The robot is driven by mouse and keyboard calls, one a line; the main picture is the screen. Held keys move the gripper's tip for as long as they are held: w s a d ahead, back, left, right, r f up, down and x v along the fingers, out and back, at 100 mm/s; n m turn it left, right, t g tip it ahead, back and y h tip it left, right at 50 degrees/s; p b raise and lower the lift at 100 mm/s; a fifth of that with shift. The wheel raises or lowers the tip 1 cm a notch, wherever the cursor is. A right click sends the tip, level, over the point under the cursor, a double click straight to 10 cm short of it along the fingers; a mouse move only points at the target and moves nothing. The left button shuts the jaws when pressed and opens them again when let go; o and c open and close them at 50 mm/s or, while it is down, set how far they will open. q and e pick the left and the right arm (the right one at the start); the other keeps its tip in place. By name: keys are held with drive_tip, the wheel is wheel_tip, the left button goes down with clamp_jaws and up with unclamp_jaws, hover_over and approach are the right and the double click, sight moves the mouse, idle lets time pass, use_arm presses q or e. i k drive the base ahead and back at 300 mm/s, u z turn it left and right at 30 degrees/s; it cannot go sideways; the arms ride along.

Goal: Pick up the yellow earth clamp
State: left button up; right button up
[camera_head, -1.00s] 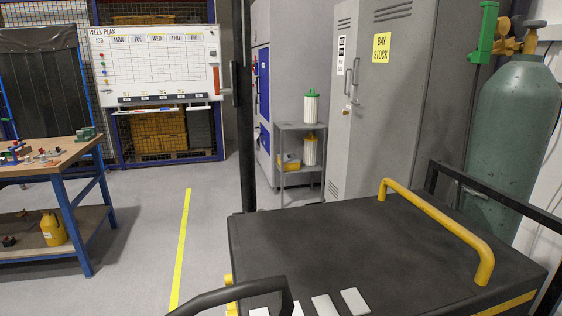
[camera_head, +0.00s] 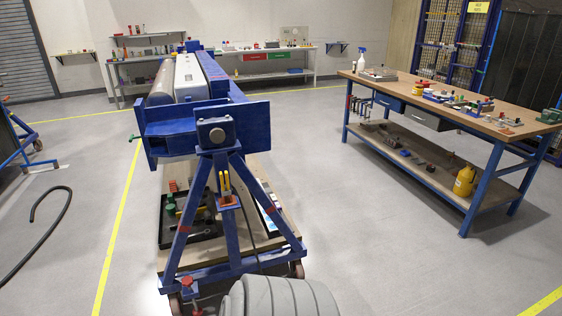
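A small yellow clamp-like thing (camera_head: 225,183) stands upright on an orange-based bracket (camera_head: 229,201) at the near end of the blue rotary jig (camera_head: 240,125). It looks like the yellow earth clamp, but it is small and its jaws cannot be made out. A dark cable runs down beside it along the jig's stand. Neither of my grippers shows in this view, so nothing can be seen of what they hold.
A wooden-topped workbench (camera_head: 440,97) with blue legs stands at the right, a yellow can (camera_head: 465,181) on its lower shelf. A black tray (camera_head: 188,219) lies under the jig. A black hose (camera_head: 50,228) lies at the left. Floor between jig and workbench is clear.

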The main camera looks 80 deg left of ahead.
sight(226, 191)
drive_tip(key=k, duration=0.45)
drive_tip(key=u, duration=2.8)
